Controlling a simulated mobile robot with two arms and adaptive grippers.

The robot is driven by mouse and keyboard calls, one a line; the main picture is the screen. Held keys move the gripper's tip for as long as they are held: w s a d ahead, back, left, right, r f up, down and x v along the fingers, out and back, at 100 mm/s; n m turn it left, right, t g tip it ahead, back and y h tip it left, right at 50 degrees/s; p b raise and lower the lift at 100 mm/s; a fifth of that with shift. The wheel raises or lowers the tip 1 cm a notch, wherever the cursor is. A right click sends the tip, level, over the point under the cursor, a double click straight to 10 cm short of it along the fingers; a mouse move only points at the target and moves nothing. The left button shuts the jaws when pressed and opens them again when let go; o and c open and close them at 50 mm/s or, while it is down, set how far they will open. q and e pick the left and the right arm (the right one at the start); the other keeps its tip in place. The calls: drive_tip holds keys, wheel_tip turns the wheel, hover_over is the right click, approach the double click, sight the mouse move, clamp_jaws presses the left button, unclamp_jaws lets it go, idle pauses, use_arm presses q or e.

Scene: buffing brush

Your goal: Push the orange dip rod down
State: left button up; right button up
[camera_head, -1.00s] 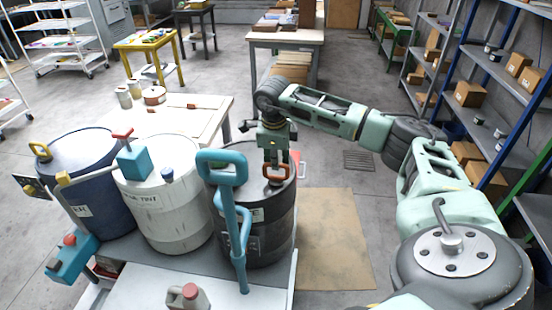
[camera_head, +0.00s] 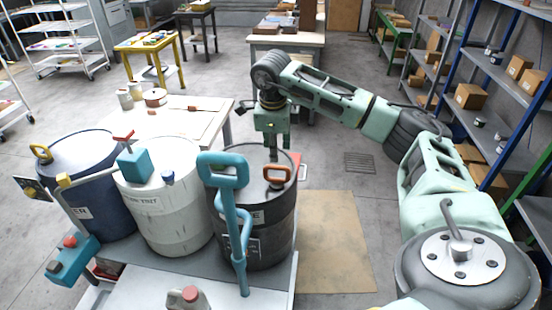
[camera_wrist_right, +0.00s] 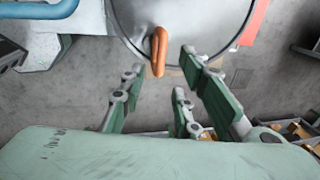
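The orange dip rod (camera_head: 277,170) shows as an orange loop handle standing just above the lid of the black drum (camera_head: 271,225). In the right wrist view the orange handle (camera_wrist_right: 158,50) lies ahead of the fingers, over the drum's grey lid (camera_wrist_right: 190,20). My right gripper (camera_head: 272,156) points down above the drum, slightly behind and above the handle. The handle appears apart from the fingers. The rod's shaft below the handle is hidden. My left gripper is not in view.
A teal pump with a tall handle (camera_head: 228,172) stands at the black drum's left front. A white drum (camera_head: 165,215) and a blue drum (camera_head: 95,200) stand further left. A red object (camera_head: 294,158) shows behind the black drum. Floor to the right has a tan mat (camera_head: 335,240).

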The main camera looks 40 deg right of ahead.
drive_tip(key=shift+s+a+r, duration=0.15)
drive_tip(key=shift+a+r, duration=0.05)
drive_tip(key=shift+r, duration=0.95)
drive_tip(key=shift+s+a+r, duration=0.15)
drive_tip(key=shift+r, duration=1)
